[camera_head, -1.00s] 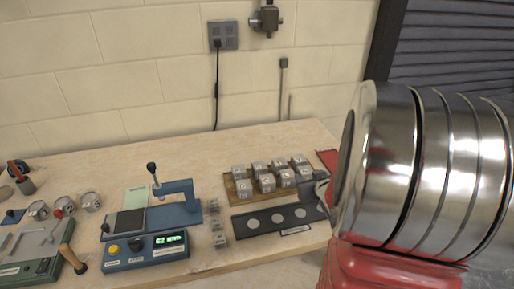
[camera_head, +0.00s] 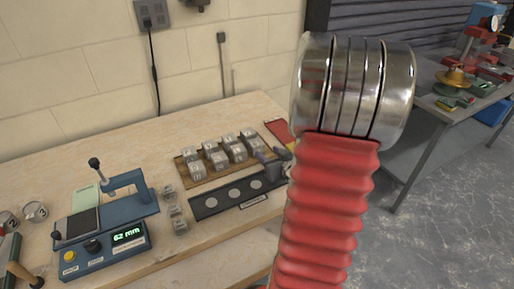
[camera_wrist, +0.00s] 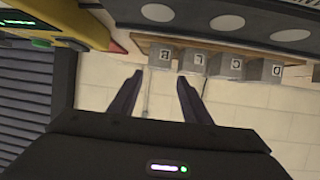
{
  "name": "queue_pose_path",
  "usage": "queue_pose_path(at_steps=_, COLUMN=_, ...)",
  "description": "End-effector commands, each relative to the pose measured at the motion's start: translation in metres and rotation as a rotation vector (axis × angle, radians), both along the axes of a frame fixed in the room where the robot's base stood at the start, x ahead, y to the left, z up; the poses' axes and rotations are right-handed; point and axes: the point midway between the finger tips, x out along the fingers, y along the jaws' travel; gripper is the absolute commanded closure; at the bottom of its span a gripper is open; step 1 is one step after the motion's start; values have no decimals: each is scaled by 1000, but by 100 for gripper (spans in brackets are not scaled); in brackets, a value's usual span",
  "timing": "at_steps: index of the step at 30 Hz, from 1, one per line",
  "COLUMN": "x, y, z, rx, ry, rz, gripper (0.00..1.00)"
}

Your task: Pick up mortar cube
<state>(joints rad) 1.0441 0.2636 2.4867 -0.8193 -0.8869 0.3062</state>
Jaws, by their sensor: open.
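Several grey mortar cubes with printed characters (camera_head: 215,152) sit in rows on a wooden board (camera_head: 187,182) on the bench. In the wrist view one row of cubes (camera_wrist: 230,66) shows along the board's edge (camera_wrist: 300,62), seen from close by. My gripper (camera_wrist: 160,77) is open with nothing between its two dark fingers. Its tips point toward the leftmost visible cube (camera_wrist: 159,55); I cannot tell how far apart they are. In the head view my gripper (camera_head: 273,163) is at the right end of the board, partly hidden behind my arm.
A black strip with three pale discs (camera_head: 236,194) lies in front of the board. A blue device with a lit display (camera_head: 105,246) stands at left, small blocks (camera_head: 175,212) beside it. A red item (camera_head: 277,130) lies behind my gripper. A second table (camera_head: 440,95) stands at right.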

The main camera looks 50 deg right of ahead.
Motion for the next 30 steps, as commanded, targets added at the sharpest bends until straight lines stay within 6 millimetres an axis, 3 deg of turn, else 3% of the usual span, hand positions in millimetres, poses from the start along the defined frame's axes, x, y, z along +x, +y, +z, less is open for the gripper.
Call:
queue_pose_path(at_steps=15, x=54, y=-22, z=-24, rx=0, ry=1, rz=0, gripper=56)
queue_pose_path(at_steps=30, x=61, y=-25, z=-27, rx=0, ry=0, rz=0, gripper=56)
